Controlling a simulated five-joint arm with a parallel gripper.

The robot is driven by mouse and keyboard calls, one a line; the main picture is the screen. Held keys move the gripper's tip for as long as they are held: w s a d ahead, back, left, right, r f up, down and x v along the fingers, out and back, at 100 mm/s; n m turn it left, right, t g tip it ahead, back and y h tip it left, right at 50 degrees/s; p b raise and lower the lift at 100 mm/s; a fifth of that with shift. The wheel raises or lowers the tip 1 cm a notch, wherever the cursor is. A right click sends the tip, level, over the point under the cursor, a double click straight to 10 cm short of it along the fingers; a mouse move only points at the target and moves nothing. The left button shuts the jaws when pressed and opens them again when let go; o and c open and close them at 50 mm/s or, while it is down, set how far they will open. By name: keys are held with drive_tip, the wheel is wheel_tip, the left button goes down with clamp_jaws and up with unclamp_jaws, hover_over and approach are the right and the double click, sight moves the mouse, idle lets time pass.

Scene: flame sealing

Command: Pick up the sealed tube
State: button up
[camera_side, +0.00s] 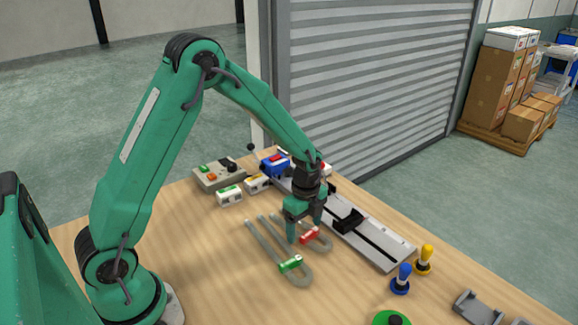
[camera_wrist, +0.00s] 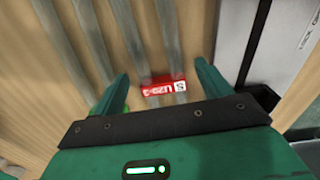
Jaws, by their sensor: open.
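Two grey U-shaped tubes lie on the bench in the side view. One carries a green tag (camera_side: 290,264); the other, partly behind my gripper, carries a red tag (camera_side: 309,235). I cannot tell which tube is sealed. My gripper (camera_side: 305,233) points down, low over the red-tagged tube. In the wrist view my gripper (camera_wrist: 162,73) is open, with the red tag (camera_wrist: 163,89) and grey tube legs (camera_wrist: 171,35) between its fingers. The fingers' exact height above the bench is unclear. A bit of green shows beside the left finger.
A grey rail fixture (camera_side: 385,247) with a black clamp (camera_side: 348,220) lies just right of my gripper. Blue (camera_side: 401,280) and yellow (camera_side: 424,260) knobbed pieces stand at the right. A control box (camera_side: 218,174) sits at the back left. The bench's left front is clear.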

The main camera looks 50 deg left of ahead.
drive_tip(key=shift+f, duration=0.15)
idle(0.3)
drive_tip(key=c, duration=1.1)
wheel_tip(320, 180, up, 2)
wheel_tip(320, 180, up, 2)
drive_tip(key=shift+r, duration=0.25)
drive_tip(key=s+d+r, duration=0.2)
drive_tip(key=d, duration=0.1)
drive_tip(key=s+d+r, duration=0.1)
drive_tip(key=d+r, duration=0.1)
drive_tip(key=d, duration=0.1)
drive_tip(key=s+d+r, duration=0.2)
drive_tip(key=d, duration=0.2)
drive_tip(key=shift+s+r, duration=0.25)
drive_tip(key=shift+s, duration=0.1)
